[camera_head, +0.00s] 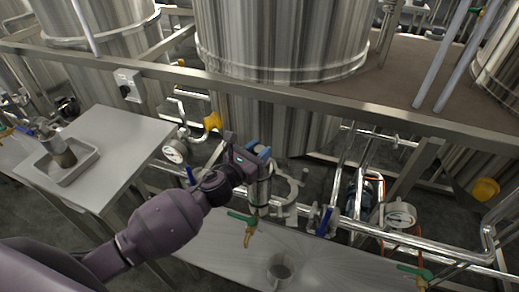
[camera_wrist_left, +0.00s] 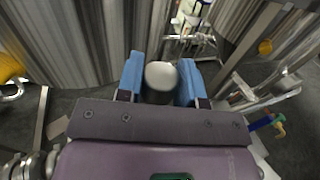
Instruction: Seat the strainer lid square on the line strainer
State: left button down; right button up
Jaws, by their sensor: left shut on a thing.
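My left gripper (camera_head: 262,152) is above the pipe line in the middle of the head view, with its blue fingers pointing away from the arm. In the left wrist view the blue fingers (camera_wrist_left: 161,82) are shut on a pale grey, round-ended piece (camera_wrist_left: 162,76), which I take to be the strainer lid. An upright steel cylinder (camera_head: 260,190), apparently the line strainer, stands in the pipe line just below the gripper. The gripper hides its top, so I cannot tell whether the lid touches it or sits square. My right gripper is in neither view.
A green-handled tap (camera_head: 245,221) and a blue-handled valve (camera_head: 325,221) flank the cylinder. A round cup (camera_head: 280,271) is on the low steel surface (camera_head: 225,258). A side table (camera_head: 120,140) bears a tray (camera_head: 90,168). A steel rail (camera_head: 300,97) and large tanks stand behind.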

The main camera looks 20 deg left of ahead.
pick_arm(q)
jog(key=shift+f, duration=0.15)
jog(key=c, duration=0.7)
grip_release()
jog(key=v, duration=1.1)
jog(key=shift+d, duration=0.1)
jog(key=shift+w, duration=0.1)
